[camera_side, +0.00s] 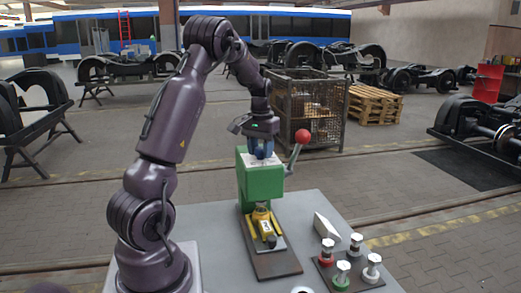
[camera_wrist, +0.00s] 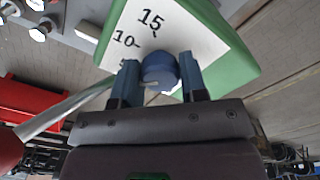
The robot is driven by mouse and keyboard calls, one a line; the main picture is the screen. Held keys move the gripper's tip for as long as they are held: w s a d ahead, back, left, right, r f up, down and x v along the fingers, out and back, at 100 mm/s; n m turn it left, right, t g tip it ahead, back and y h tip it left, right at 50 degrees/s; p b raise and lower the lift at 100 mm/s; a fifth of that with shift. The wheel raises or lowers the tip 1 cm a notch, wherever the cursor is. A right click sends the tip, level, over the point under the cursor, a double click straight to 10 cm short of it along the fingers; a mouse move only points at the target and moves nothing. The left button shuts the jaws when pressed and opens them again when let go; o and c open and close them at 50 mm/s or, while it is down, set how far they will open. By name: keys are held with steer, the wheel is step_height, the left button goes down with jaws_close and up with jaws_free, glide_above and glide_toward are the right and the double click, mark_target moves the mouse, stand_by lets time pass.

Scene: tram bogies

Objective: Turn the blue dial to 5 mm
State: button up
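The blue dial (camera_wrist: 160,72) sits on a white scale plate (camera_wrist: 196,38) on top of a green press body (camera_side: 262,184). The plate shows 15 and 10 with tick marks; a lower mark is partly hidden behind the left finger. My gripper (camera_wrist: 160,76) points down at the plate, with one finger on each side of the dial. In the side view my gripper (camera_side: 262,150) hides the dial. The dial's pointer setting is not readable.
A lever with a red ball (camera_side: 303,136) rises at the press's right, close to my gripper. A yellow part (camera_side: 264,224) lies on the dark base in front. Several knobs stand on a dark board (camera_side: 350,274) at the table's right, near a pale wedge block (camera_side: 326,226).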

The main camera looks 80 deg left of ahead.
mark_target(261, 148)
steer(key=o, duration=0.4)
steer(key=shift+c, duration=0.2)
steer(key=shift+r, duration=0.1)
step_height(261, 148, up, 13)
stand_by(0.5)
